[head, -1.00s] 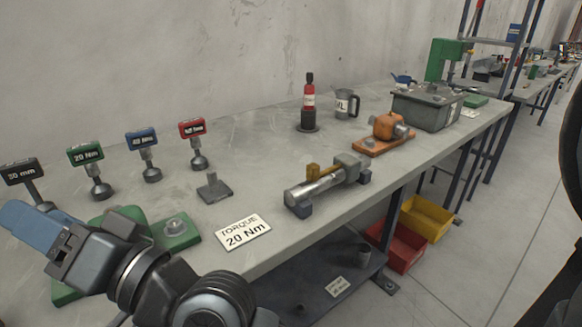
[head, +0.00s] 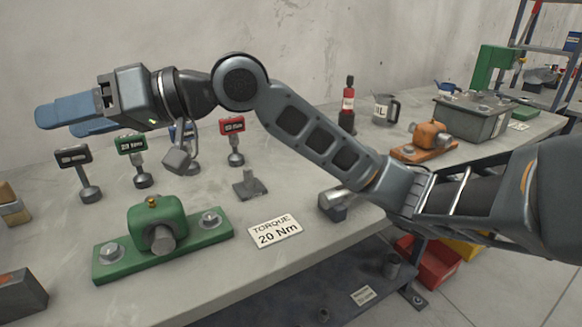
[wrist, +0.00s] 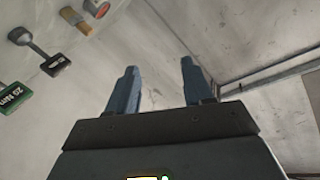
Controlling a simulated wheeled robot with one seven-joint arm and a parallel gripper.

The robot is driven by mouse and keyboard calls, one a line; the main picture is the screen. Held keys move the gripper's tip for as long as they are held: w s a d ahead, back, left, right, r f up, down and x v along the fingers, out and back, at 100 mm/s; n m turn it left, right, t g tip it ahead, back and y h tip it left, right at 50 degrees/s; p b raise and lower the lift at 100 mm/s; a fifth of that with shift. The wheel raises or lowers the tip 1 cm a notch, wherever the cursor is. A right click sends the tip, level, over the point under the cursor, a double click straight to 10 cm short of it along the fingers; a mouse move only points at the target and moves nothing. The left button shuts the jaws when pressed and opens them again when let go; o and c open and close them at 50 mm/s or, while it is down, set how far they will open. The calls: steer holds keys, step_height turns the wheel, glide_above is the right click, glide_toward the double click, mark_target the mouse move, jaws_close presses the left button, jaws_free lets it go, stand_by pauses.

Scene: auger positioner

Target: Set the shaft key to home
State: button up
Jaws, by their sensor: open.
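A silver shaft unit (head: 343,197) lies on the bench. Only its near end and grey foot show in the head view; my arm covers the rest, including the place where a brass-coloured block stood up earlier. I cannot tell whether that block is the shaft key. My gripper (head: 60,118) is raised at the left, above the bench and well apart from the shaft unit. Its blue fingers point left. In the wrist view my gripper (wrist: 158,70) is open, with nothing between the fingers.
A green bearing block (head: 157,226) with bolts stands at the front left. Several signed tools, one a green 20 Nm (head: 131,144), stand behind it. A torque card (head: 275,231) lies mid-bench. An orange unit (head: 427,138) and grey box (head: 474,118) stand at the right.

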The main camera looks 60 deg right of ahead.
steer(key=s+d+f+m+g+h, duration=0.1)
steer(key=s+d+f+g+h, duration=0.3)
steer(key=d, duration=0.5)
steer(key=s+d+f+m+g+h, duration=0.2)
steer(key=s+d+f+h, duration=0.15)
steer(key=d+f, duration=0.4)
steer(key=s+d+m+g+h, duration=0.1)
steer(key=s+d+g, duration=0.1)
steer(key=s+d, duration=0.4)
steer(key=s+d+m+g+h, duration=0.1)
steer(key=s+d+m+g, duration=0.1)
steer(key=s+d, duration=0.3)
steer(key=s+d+m+g+h, duration=0.1)
steer(key=s+d+g, duration=0.1)
steer(key=s+d, duration=0.4)
steer(key=shift+s+d+r+m+h, duration=0.1)
steer(key=shift+s+d+m+h, duration=0.1)
steer(key=shift+d, duration=0.3)
steer(key=shift+s+d+m+h, duration=0.1)
steer(key=shift+d+m, duration=0.1)
steer(key=shift+d, duration=0.25)
steer(key=shift+s+d, duration=0.1)
steer(key=shift+s, duration=0.05)
step_height(320, 180, down, 8)
steer(key=shift+r+b, duration=0.1)
steer(key=shift+b, duration=0.35)
jaws_close()
